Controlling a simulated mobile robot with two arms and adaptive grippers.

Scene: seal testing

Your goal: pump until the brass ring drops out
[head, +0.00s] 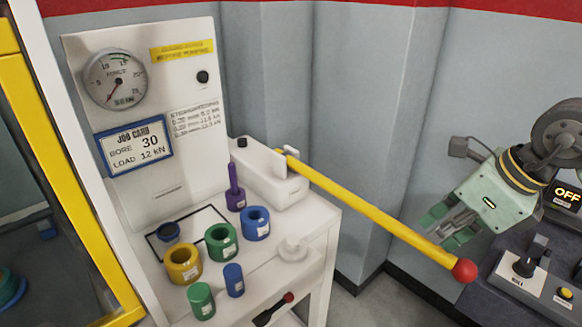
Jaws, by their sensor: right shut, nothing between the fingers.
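The pump lever is a long yellow bar (370,211) with a red ball (464,270) at its free end. It slopes down to the right from a white pump block (265,178) on the bench. My right gripper (442,228) is shut and empty, just above and beside the lever near the ball; I cannot tell whether it touches. A round force gauge (115,79) on the white panel has its needle pointing to the low left. I cannot make out a brass ring with certainty. My left gripper is out of view.
A job card (133,144) reads bore 30, load 12 kN. Yellow (184,275), green (221,251) and blue (256,233) collars stand on the white bench, with several other coloured parts. A yellow frame (72,150) stands at left. A dark console (505,298) sits at lower right.

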